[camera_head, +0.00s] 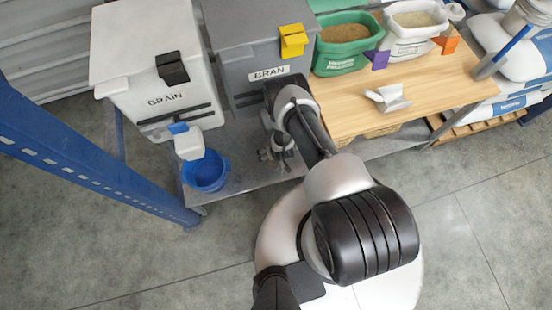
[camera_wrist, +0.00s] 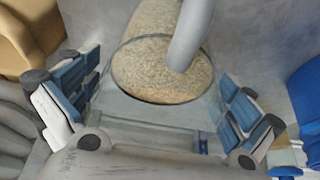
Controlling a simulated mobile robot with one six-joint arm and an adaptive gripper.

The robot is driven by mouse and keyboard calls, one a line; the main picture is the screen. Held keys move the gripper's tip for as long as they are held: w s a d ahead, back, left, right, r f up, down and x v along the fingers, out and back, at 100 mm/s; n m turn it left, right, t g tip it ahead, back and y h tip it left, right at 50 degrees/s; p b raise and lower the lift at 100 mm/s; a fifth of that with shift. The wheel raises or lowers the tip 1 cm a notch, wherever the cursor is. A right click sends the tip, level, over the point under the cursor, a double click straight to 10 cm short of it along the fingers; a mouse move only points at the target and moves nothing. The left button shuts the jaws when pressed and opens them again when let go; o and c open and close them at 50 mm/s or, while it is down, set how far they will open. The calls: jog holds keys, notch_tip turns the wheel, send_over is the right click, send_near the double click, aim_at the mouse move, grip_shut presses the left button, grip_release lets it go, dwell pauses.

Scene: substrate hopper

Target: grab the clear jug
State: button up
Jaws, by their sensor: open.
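In the wrist view the clear jug (camera_wrist: 140,72) holds pale flaky grain nearly up to its round rim. A thick grey curved piece (camera_wrist: 192,32), perhaps its handle, crosses its upper right side. My gripper (camera_wrist: 155,112) is open, with one blue-padded finger to the left of the jug and one to the right. Gaps show between both fingers and the jug. In the head view my gripper (camera_head: 276,152) is low in front of the grey BRAN hopper (camera_head: 238,52). My arm covers much of that spot, and I cannot make out the jug there.
A white GRAIN hopper (camera_head: 150,60) stands left of the BRAN hopper. A blue bucket (camera_head: 206,173) sits on the low shelf. A wooden table (camera_head: 340,102) at right bears a metal scoop (camera_head: 388,98) and a green tub (camera_head: 343,58). A blue post (camera_head: 90,160) stands at left.

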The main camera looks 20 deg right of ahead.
jog(key=shift+c, duration=0.2)
jog(key=c, duration=1.4)
jog(key=shift+r, duration=0.1)
